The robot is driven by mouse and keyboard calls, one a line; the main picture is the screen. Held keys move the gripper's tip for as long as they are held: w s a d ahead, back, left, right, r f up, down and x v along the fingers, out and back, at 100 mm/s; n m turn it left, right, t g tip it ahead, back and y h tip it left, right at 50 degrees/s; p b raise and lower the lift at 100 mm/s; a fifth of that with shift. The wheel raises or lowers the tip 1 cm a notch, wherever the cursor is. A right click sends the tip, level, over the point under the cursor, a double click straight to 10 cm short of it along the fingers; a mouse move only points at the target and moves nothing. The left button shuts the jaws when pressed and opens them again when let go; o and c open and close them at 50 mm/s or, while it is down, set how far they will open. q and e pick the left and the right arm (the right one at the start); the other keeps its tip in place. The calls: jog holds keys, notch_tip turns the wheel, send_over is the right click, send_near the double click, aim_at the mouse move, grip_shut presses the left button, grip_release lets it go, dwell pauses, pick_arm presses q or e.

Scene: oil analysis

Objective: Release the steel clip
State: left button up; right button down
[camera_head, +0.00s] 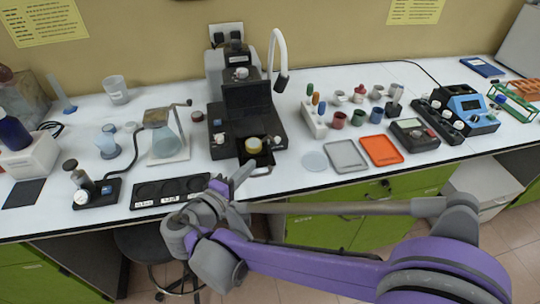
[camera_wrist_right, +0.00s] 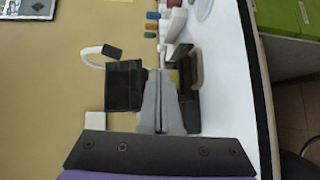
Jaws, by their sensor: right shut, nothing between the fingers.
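I cannot pick out a steel clip with certainty in either view. A black instrument (camera_head: 246,100) with a white curved hose stands at the back middle of the bench. A small drawer with a yellow-topped cup (camera_head: 253,145) sticks out of its front, with a thin loop handle (camera_head: 262,172) below. My right gripper (camera_head: 225,186) is at the bench's front edge, left of and below the drawer. In the right wrist view, its grey fingers (camera_wrist_right: 160,100) are shut together and empty, pointing toward the instrument (camera_wrist_right: 126,85). My left gripper is not in view.
A flask on a white stand (camera_head: 168,157), a black tray (camera_head: 170,191) and a small gauge device (camera_head: 97,196) are on the left. Grey (camera_head: 345,156) and orange (camera_head: 381,150) trays lie on the right. A stool (camera_head: 160,250) is below the bench.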

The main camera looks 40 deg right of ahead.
aim_at(277, 140)
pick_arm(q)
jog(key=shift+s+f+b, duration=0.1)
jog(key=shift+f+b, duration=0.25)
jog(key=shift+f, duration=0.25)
pick_arm(e)
jog(key=a, duration=0.1)
jog(key=a+g, duration=0.1)
jog(key=shift+w+a+r+m, duration=0.15)
jog(key=shift+w+a+m, duration=0.15)
jog(key=shift+m, duration=0.1)
jog(key=shift+d, duration=0.1)
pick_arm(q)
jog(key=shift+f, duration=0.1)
pick_arm(e)
jog(key=x, duration=1.4)
jog(key=shift+r, duration=0.2)
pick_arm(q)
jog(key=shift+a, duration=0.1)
pick_arm(e)
jog(key=shift+s+d, duration=0.15)
jog(key=shift+s, duration=0.05)
